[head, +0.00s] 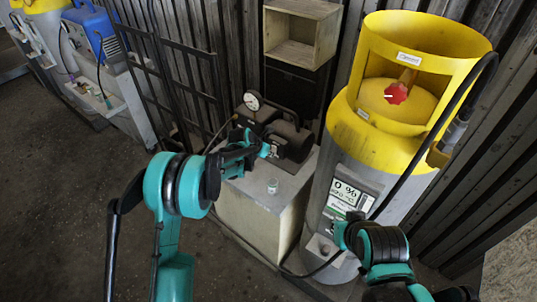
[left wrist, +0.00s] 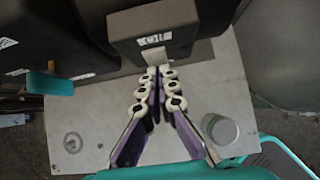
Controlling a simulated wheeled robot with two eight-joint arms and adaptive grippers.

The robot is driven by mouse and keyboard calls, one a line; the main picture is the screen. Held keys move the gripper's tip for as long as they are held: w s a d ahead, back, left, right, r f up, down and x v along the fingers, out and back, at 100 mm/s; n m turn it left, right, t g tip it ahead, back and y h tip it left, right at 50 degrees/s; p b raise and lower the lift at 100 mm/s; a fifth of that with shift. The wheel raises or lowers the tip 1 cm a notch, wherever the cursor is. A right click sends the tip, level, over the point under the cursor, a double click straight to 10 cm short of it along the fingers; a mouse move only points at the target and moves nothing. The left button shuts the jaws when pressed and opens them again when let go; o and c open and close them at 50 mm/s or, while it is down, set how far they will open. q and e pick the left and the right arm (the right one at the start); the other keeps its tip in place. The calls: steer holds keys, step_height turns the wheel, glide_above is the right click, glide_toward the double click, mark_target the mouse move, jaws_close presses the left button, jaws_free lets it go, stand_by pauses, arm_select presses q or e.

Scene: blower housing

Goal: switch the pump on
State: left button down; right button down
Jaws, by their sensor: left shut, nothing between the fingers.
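The dark pump (head: 291,138) sits on a pale pedestal, with a round gauge (head: 253,101) at its left. In the left wrist view the pump's box (left wrist: 153,25) has a small label and a pale switch lever (left wrist: 157,56) under it. My left gripper (head: 264,150) is at the pump's front in the head view. In the left wrist view its fingers (left wrist: 158,73) are shut and empty, with the tips right at the lever; I cannot tell whether they touch. The lever is hidden in the head view.
A metal cup (head: 272,186) stands on the pedestal (head: 250,215); it also shows in the left wrist view (left wrist: 220,130). A large grey and yellow tank (head: 425,45) with a red knob (head: 396,92) stands close on the right. An open wooden box (head: 290,50) hangs behind.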

arm_select(q)
steer(key=shift+w+d+f+b, duration=0.1)
steer(key=shift+w+d+b, duration=0.05)
steer(key=shift+b, duration=0.15)
steer(key=shift+r+p, duration=0.4)
steer(key=shift+r, duration=0.45)
